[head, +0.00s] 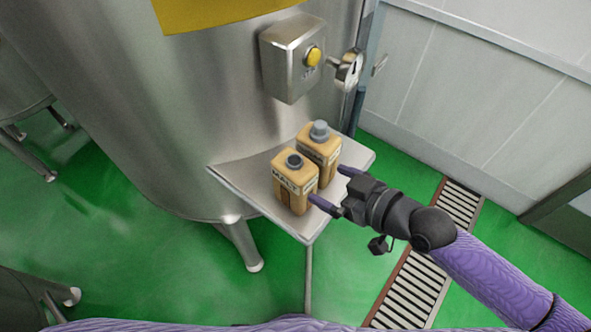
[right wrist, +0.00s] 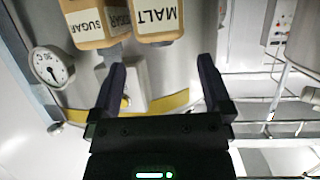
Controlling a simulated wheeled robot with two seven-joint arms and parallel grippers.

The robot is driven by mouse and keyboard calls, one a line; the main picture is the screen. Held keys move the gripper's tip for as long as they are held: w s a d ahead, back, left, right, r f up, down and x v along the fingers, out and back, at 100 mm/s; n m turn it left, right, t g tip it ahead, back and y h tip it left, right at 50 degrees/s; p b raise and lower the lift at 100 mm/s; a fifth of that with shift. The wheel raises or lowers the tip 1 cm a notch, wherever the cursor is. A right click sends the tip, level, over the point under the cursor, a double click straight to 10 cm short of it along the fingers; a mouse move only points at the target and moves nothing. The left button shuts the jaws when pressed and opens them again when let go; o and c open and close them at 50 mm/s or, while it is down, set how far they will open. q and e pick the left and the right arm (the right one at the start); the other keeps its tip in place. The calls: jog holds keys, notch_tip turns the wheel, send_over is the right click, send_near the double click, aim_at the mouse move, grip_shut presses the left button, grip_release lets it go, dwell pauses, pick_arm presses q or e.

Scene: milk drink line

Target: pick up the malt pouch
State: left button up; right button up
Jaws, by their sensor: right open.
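The malt pouch (head: 296,184) is a tan, carton-shaped pack with a dark cap, a MALT label and a brown patch. It stands upright on a small steel shelf (head: 231,178), and also shows at the top of the right wrist view (right wrist: 157,22). A similar sugar pouch (head: 320,150) with a grey cap stands behind it, and shows beside it in the right wrist view (right wrist: 92,25). My right gripper (head: 335,188) is open and empty, just right of the pouches, its fingers pointing toward them. I cannot tell whether the near finger touches the malt pouch. My left gripper is out of view.
A large steel tank (head: 175,110) stands behind the shelf. A control box (head: 290,62) with a yellow button and a gauge (head: 349,70) sit above the pouches. A floor drain grate (head: 408,290) runs along the green floor at right.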

aim_at(298, 170)
jog(key=x, duration=0.9)
jog(key=shift+a+f, duration=0.1)
jog(key=shift+c, duration=0.5)
grip_shut()
